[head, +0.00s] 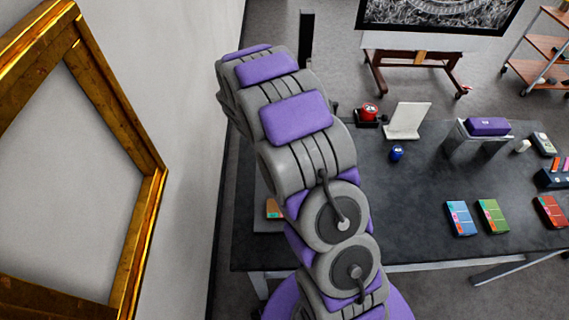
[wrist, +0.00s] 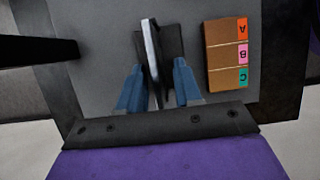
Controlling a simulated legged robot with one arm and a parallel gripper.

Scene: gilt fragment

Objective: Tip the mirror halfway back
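In the wrist view a thin upright plate (wrist: 152,50), pale along its edge, appears to be the mirror, seen nearly edge-on. A dark square piece (wrist: 174,42) sits behind it. My gripper (wrist: 159,68) has two blue fingers, open, one on each side of the plate's lower part. The left finger is close to the plate; I cannot tell whether it touches. A gap shows between the plate and the right finger. In the head view my own arm hides the gripper and this plate.
A brown box (wrist: 226,55) with A, B, C labels lies right of the fingers. The dark table (head: 420,215) also holds a white tilted panel (head: 408,120), a red round item (head: 369,110), a blue jar (head: 397,153) and colored boxes (head: 461,218). A gilt frame (head: 105,90) stands left.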

